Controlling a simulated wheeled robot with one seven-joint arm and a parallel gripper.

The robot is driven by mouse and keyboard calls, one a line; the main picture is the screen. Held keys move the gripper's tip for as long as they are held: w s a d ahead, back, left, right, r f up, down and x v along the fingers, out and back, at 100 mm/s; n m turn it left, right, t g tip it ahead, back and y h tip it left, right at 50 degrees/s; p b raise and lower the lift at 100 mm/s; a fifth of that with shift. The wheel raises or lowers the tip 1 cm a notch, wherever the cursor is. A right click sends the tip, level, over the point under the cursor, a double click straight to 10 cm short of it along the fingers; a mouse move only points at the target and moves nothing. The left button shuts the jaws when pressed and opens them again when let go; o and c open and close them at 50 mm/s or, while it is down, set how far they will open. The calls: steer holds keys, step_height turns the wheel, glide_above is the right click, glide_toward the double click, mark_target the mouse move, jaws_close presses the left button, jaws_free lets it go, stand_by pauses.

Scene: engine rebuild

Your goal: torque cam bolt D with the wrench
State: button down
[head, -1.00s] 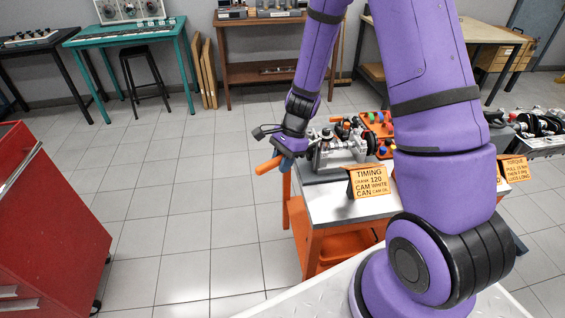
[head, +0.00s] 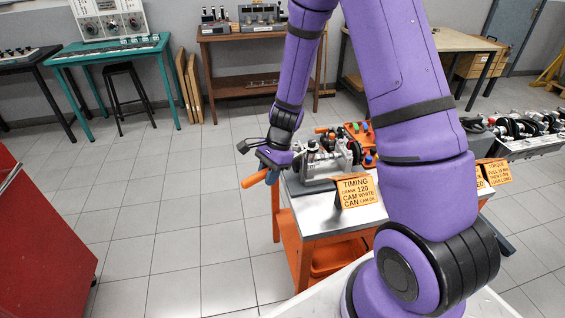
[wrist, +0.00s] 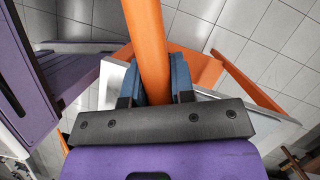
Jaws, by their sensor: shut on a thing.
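My gripper (head: 271,174) is shut on an orange handle (head: 254,181), which I take to be the wrench's. The handle sticks out to the left of the cart's edge. In the wrist view the orange handle (wrist: 148,40) runs up between the two blue fingers of my gripper (wrist: 155,82). The wrench's working end is not visible. A grey metal engine assembly (head: 322,168) stands on the cart just right of my gripper. Cam bolt D cannot be made out at this size, and I cannot tell whether the wrench touches any bolt.
The steel-topped orange cart (head: 315,203) carries an orange timing sign (head: 356,190) at its front and an orange tray of coloured parts (head: 361,140) behind. A red cabinet (head: 40,240) stands at left. The tiled floor (head: 175,210) between is clear.

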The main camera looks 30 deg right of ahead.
steer(key=shift+s+d+n, duration=0.15)
steer(key=shift+s+n, duration=0.2)
steer(key=shift+s, duration=0.15)
steer(key=shift+s+d+n, duration=0.15)
steer(key=shift+s+n, duration=0.2)
steer(key=shift+s, duration=0.15)
stand_by(1.1)
steer(key=shift+r, duration=1.45)
stand_by(3.2)
steer(key=shift+r, duration=1.3)
steer(key=shift+w, duration=0.1)
